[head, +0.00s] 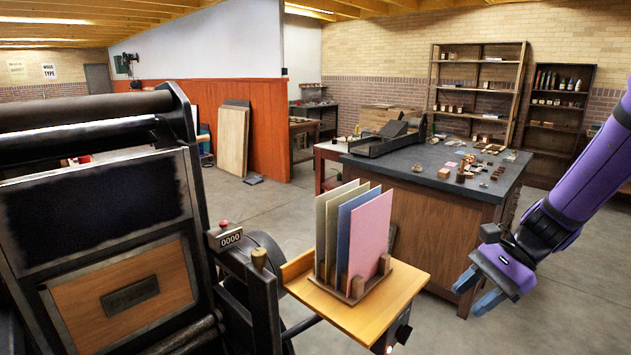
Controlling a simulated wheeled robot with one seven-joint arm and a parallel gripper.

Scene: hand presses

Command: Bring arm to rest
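My arm (581,190) is purple and comes in from the right edge, reaching down and to the left. My gripper (479,290) hangs at its end, over the floor at the lower right, right of the small wooden shelf. Its two blue fingers are apart with a gap between them, and nothing shows in the gap. The gripper looks clear of the shelf and of the dark-topped cabinet behind it.
A black press (100,220) with a counter (229,238) stands at left. Its wooden shelf (400,290) holds a rack of upright cards, a pink card (369,235) nearest. A dark-topped cabinet (430,225) with small items stands behind. Open floor (580,310) lies at lower right.

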